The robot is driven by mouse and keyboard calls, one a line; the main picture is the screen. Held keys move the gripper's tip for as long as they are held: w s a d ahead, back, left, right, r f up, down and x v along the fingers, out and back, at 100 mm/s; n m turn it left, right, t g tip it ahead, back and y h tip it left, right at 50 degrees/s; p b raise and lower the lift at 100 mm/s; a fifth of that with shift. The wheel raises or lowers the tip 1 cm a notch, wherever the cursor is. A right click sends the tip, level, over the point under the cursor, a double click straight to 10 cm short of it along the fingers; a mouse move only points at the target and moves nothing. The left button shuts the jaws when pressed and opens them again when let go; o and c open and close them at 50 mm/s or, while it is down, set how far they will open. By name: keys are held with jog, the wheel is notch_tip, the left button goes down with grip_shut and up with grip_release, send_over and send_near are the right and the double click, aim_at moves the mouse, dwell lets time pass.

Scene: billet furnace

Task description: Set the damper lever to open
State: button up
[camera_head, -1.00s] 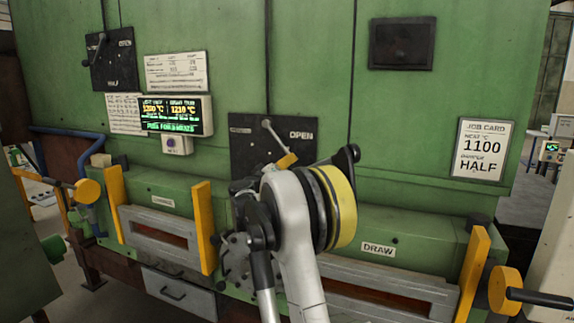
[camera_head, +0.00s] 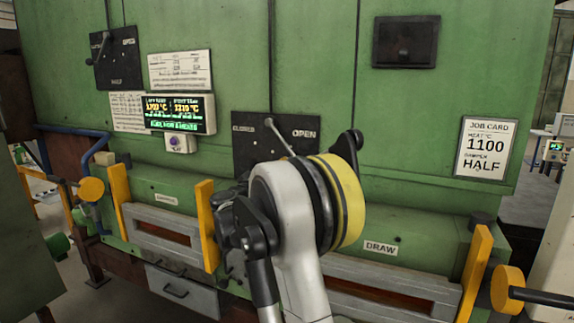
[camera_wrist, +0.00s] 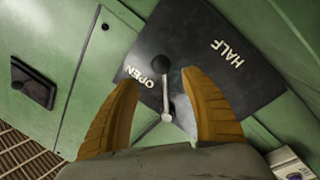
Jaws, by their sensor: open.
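OPEN and HALF show on the plate there. The fingers are apart on either side of the lever; any contact is not clear. In the head view my arm hides the gripper.
Another lever plate (camera_head: 118,62) is at the upper left, near a lit temperature display (camera_head: 172,114). Yellow uprights (camera_head: 207,226) and furnace doors (camera_head: 163,232) jut out below the plate.

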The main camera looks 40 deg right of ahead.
jog(key=v, duration=0.4)
jog(key=shift+f, duration=0.1)
dwell(0.4)
jog(key=s+a+f+n+y+b, duration=0.2)
jog(key=s+a+f+y, duration=0.4)
jog(key=s+a+f, duration=0.3)
jog(key=s+a+f+n+t+y+b, duration=0.1)
jog(key=s+a+f+y+b, duration=0.3)
jog(key=a, duration=1.3)
jog(key=s+a+f+n+t+y+b, duration=0.1)
jog(key=s+a+f+n+y+b, duration=0.1)
jog(key=s+a+f+y, duration=0.6)
jog(key=s+a+f+b, duration=0.1)
jog(key=s+a+f, duration=0.4)
jog(key=s, duration=0.2)
jog(key=shift+a+f+n+y, duration=0.2)
jog(key=shift+f+n+y, duration=0.1)
jog(key=shift+s+d, duration=0.1)
